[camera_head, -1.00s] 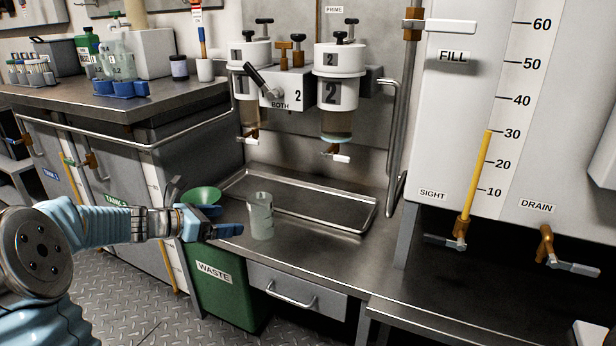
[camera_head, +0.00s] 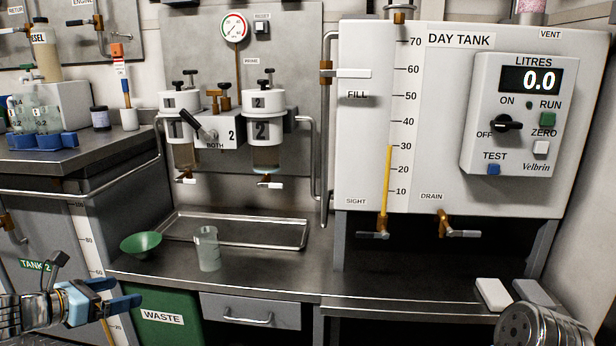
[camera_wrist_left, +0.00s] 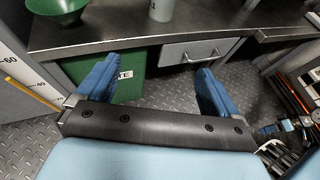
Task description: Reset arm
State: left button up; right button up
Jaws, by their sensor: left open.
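My left gripper (camera_head: 122,296) is at the lower left of the head view, low in front of the bench and beside the green waste bin. In the left wrist view its two blue fingers (camera_wrist_left: 156,88) are wide apart with nothing between them. They point toward the bench front, below the bench top. On my right side, a rounded grey metal part of my arm (camera_head: 540,325) shows at the lower right of the head view. The right gripper itself cannot be made out there.
A clear beaker (camera_head: 207,250) and a green funnel (camera_head: 141,244) stand near the bench's front edge (camera_head: 262,284). A metal tray (camera_head: 240,231) lies behind them. The green waste bin (camera_head: 170,318) is under the bench. The day tank (camera_head: 450,190) with valves fills the right.

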pick_arm(q)
jog(key=s+d+f+m+g+y, duration=0.1)
jog(key=s+d+f+m+g, duration=0.2)
jog(key=d+f+m, duration=0.5)
jog(key=s+d+f+m+g, duration=0.1)
jog(key=s+d+f+g, duration=0.25)
jog(key=f, duration=0.95)
jog(key=s+d+f+m+g+y, duration=0.1)
jog(key=s+d+f+m+g, duration=0.15)
jog(key=d+f+m, duration=0.55)
jog(key=s+d+f+m+g, duration=0.2)
jog(key=s+d+f+m, duration=0.9)
jog(key=s+d+m, duration=0.1)
notch_tip(320, 180, up, 12)
jog(key=p, duration=1.2)
jog(key=shift+w, duration=0.4)
